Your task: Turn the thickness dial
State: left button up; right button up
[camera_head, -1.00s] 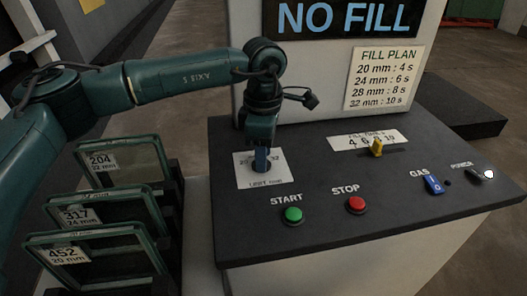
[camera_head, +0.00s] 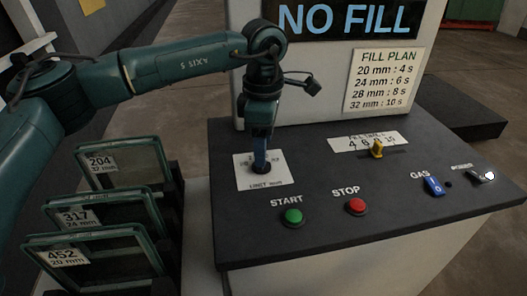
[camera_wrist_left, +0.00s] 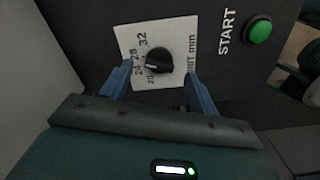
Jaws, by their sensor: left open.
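The thickness dial is a black round knob (camera_wrist_left: 159,62) on a white plate (camera_wrist_left: 128,42) marked 20, 24, 28 and 32 mm. In the left wrist view its light pointer mark faces the low-number side, near 20 and 24; I cannot tell exactly which. My left gripper (camera_wrist_left: 158,72) is open, its two blue fingers on either side of the dial in that view, apart from it. In the head view the gripper (camera_head: 261,158) points down over the plate (camera_head: 245,176), with the dark dial (camera_head: 262,169) partly hidden at its tips. My right gripper is not in view.
Framed glass panes (camera_head: 95,260) stand in a rack at left.

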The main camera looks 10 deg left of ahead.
pick_arm(q)
notch_tip(320, 180, up, 10)
jog(key=shift+r, duration=0.15)
dwell(0.4)
